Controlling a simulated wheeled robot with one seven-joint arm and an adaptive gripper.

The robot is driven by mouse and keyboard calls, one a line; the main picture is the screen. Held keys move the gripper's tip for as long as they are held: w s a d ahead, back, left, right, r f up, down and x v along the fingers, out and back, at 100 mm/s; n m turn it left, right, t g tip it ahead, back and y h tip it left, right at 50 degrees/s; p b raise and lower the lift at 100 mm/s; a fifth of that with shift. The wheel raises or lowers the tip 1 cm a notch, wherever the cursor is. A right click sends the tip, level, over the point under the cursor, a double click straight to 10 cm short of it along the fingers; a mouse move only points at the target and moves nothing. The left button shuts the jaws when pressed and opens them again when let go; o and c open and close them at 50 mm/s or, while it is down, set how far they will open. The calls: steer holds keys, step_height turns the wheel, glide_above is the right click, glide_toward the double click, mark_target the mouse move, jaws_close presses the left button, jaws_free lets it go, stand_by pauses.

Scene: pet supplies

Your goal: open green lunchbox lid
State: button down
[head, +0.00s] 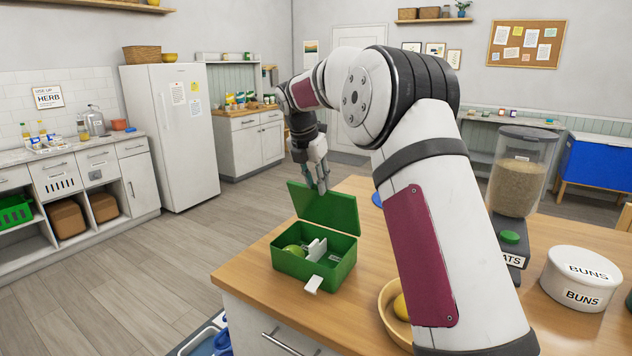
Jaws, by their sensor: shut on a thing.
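The green lunchbox (302,268) stands on the wooden counter. Its green lid (328,212) is raised, leaning back from the hinge at the rear side, so the inside is visible. Inside are a round green thing (293,250), a white divider-like piece (316,248) and other small light pieces. A white latch or tab (313,284) sticks out at the front. My gripper (322,188) points down at the upper edge of the lid and is shut on it. The exact finger contact is too small to see clearly.
A yellow bowl (386,297) with a yellow fruit stands right of the lunchbox, partly behind my arm. A grain dispenser (519,175) and a white BUNS tin (581,279) stand farther right. The counter (262,268) is bare left of the lunchbox, near its edge.

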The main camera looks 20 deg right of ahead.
stand_by(0.3)
steer(key=c, duration=1.3)
jaws_free()
steer(key=shift+r, duration=0.1)
steer(key=v, duration=1.2)
